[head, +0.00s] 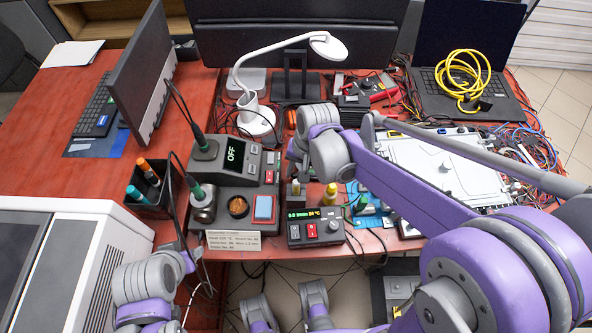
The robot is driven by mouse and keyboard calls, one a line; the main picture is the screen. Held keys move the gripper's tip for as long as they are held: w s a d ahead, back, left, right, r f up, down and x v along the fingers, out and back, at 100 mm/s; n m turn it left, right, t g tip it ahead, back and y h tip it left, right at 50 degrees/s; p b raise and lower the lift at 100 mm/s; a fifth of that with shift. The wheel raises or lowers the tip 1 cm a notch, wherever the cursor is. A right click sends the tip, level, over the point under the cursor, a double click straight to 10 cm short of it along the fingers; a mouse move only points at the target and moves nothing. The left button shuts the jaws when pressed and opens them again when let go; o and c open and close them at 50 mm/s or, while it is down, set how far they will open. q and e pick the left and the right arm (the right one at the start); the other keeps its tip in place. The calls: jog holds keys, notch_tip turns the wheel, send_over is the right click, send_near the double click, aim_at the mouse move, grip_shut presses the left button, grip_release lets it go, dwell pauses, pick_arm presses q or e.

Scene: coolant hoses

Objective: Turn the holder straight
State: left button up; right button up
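A black box-shaped holder (151,205) stands left of the soldering station, with an orange-capped and a green-capped pen in it. It sits at an angle to the station. A silver cup-shaped iron stand (204,210) with a green-collared iron is just right of it. I cannot tell for sure which one the task means. My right gripper (299,168) is over the middle of the bench, right of the station and well away from both. Its fingers are mostly hidden by its wrist.
The soldering station (235,165) reads OFF. A white lamp (257,118), a small meter (315,229) and a sign (233,241) stand nearby. A monitor (142,72) and a white machine (55,262) flank the left. Cables run beside the black holder. The red desk behind has free room.

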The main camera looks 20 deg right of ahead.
grip_shut()
dwell(0.9)
jog(key=shift+s+d+n+g, duration=0.2)
jog(key=shift+s+d+n, duration=0.4)
jog(key=shift+n, duration=0.55)
jog(key=shift+s+d+n+g, duration=0.2)
jog(key=shift+s+d+n, duration=0.4)
jog(key=shift+n, duration=0.55)
jog(key=o, duration=0.7)
grip_release()
jog(key=shift+c, duration=0.2)
jog(key=shift+r, duration=0.1)
